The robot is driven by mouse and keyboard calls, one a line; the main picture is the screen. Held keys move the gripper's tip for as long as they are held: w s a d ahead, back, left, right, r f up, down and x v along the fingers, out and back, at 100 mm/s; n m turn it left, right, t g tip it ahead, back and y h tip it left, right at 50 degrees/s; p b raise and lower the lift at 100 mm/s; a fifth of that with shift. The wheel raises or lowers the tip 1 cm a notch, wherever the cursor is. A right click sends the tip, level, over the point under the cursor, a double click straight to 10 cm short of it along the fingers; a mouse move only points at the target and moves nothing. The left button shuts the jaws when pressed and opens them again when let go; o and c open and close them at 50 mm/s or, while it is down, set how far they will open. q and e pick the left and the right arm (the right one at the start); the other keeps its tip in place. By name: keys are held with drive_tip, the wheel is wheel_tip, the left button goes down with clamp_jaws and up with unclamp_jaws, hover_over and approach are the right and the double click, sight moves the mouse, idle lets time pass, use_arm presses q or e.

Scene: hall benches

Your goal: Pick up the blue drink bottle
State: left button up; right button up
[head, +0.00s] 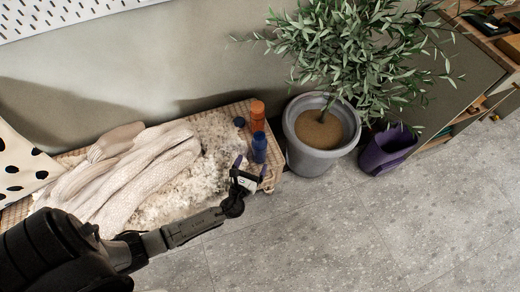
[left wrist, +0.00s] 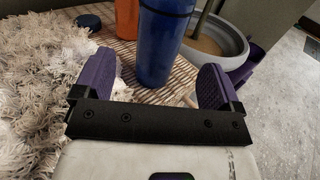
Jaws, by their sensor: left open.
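The blue drink bottle (head: 259,148) stands upright at the right end of a woven bench in the head view. In the left wrist view the blue bottle (left wrist: 159,42) stands ahead, between the lines of the two purple fingers, with its dark upper part near the top edge. My left gripper (head: 250,167) is open and just in front of the bottle. In the left wrist view the open fingers (left wrist: 158,85) have no object held between them. My right gripper is not in view.
An orange bottle (head: 257,115) stands just behind the blue one, with a dark blue round object (head: 239,122) beside it. A shaggy cream throw (head: 190,180) covers the woven bench (head: 272,170). A grey plant pot (head: 310,160) stands close on the right.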

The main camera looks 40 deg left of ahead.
sight(256, 155)
use_arm(q)
drive_tip(key=shift+x, duration=1.25)
drive_tip(key=shift+w+a+f+b, duration=0.1)
drive_tip(key=shift+w+a+b, duration=0.1)
drive_tip(key=shift+b, duration=0.25)
drive_tip(key=shift+b+x, duration=0.85)
drive_tip(key=shift+x, duration=1.5)
drive_tip(key=shift+d, duration=0.1)
drive_tip(key=shift+c, duration=0.6)
drive_tip(key=c, duration=1.1)
